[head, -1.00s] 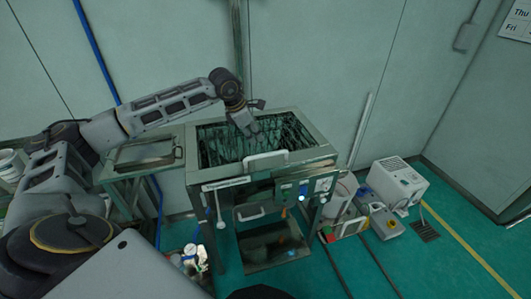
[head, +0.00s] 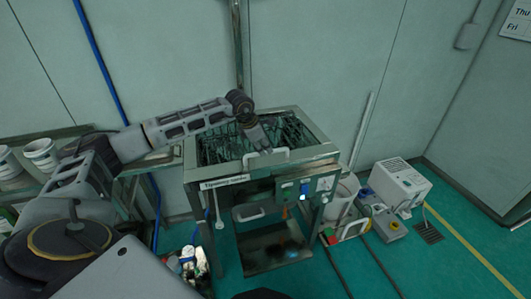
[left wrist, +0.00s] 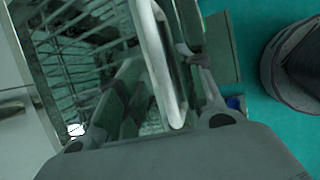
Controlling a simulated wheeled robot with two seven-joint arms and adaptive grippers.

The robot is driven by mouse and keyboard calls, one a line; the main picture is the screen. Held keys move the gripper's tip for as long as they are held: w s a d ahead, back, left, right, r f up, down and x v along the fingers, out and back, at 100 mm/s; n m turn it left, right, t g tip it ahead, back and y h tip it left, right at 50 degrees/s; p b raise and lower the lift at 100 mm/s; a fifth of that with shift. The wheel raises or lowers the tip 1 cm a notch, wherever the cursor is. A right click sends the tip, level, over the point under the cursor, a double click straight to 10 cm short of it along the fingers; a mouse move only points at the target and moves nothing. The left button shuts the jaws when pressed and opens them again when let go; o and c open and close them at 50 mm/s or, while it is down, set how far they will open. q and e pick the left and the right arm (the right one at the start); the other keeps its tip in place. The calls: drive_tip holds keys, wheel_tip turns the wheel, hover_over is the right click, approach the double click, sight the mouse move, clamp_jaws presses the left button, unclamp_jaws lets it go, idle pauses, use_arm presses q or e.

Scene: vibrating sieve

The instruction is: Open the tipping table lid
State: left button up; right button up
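The tipping table (head: 320,148) is a grey metal frame with a dark mesh top as its lid (head: 222,146). A white handle (head: 270,160) stands at the lid's front edge. My left gripper (head: 264,150) reaches down over the mesh to this handle. In the left wrist view the white handle (left wrist: 165,65) runs between the two fingers of my left gripper (left wrist: 168,75). The fingers stand apart, one on each side, and I see no firm grip. My right gripper is not in view.
A lower drawer with a handle (head: 250,213) and a switch panel (head: 305,190) are on the table's front. A side bench (head: 150,160) with white tubs (head: 40,152) stands left. A white machine (head: 400,182) stands on the floor at right. Green floor is free at lower right.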

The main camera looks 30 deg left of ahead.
use_arm(q)
drive_tip(key=shift+b+x, duration=0.4)
drive_tip(key=shift+x, duration=0.8)
drive_tip(key=shift+w+f, duration=0.15)
drive_tip(key=shift+f, duration=0.1)
clamp_jaws()
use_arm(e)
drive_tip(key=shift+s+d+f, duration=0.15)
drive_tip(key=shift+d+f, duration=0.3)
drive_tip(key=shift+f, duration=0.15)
